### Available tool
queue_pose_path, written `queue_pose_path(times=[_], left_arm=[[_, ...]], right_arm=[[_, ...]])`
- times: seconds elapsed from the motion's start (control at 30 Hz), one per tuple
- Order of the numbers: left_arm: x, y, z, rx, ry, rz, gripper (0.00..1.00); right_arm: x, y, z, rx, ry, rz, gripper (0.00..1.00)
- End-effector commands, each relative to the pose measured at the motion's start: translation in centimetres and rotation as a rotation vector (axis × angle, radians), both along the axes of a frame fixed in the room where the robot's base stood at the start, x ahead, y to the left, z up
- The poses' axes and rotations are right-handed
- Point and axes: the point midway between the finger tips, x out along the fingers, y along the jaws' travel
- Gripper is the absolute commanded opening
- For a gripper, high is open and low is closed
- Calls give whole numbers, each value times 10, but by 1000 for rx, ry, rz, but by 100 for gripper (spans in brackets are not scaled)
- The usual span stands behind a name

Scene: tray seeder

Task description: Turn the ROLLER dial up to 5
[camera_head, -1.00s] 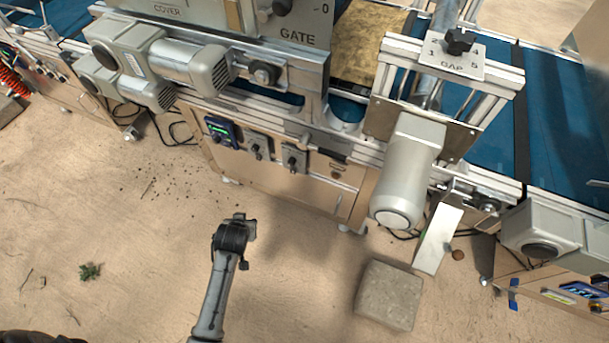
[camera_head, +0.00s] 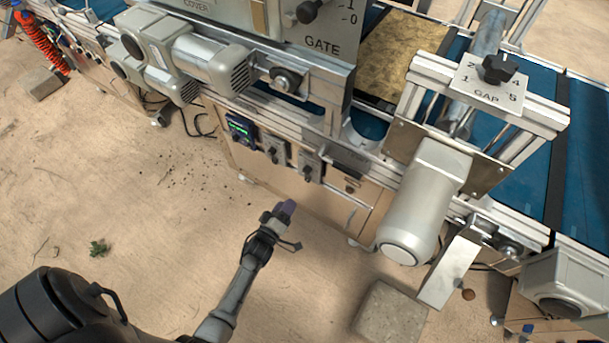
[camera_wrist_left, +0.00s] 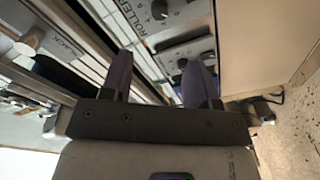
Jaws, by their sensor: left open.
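The ROLLER dial (camera_wrist_left: 160,10) is a dark knob on a grey labelled box at the top of the left wrist view. The dial's setting cannot be read. My left gripper (camera_head: 287,208) is open and empty, in front of and below the boxes, touching nothing. Its two purple fingers (camera_wrist_left: 160,68) show apart in the left wrist view. My right gripper is out of view.
A green-lit display (camera_head: 240,128) sits left of the dial boxes. A big grey motor (camera_head: 425,200) juts out to the right, above a stone block (camera_head: 390,312). The GAP plate (camera_head: 490,88) is higher up.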

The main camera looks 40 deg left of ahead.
Motion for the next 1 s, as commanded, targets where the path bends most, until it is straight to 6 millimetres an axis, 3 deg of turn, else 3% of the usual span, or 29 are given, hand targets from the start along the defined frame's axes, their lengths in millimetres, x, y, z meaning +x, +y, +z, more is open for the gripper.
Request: queue_pose_path(times=[0.6,0.8,1.0], left_arm=[[101,22,-3,-2,-2,1,55],[121,27,-1,-2,0,1,55],[129,29,-1,-1,1,1,55]], right_arm=[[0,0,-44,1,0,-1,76],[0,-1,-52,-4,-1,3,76],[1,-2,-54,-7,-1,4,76]])
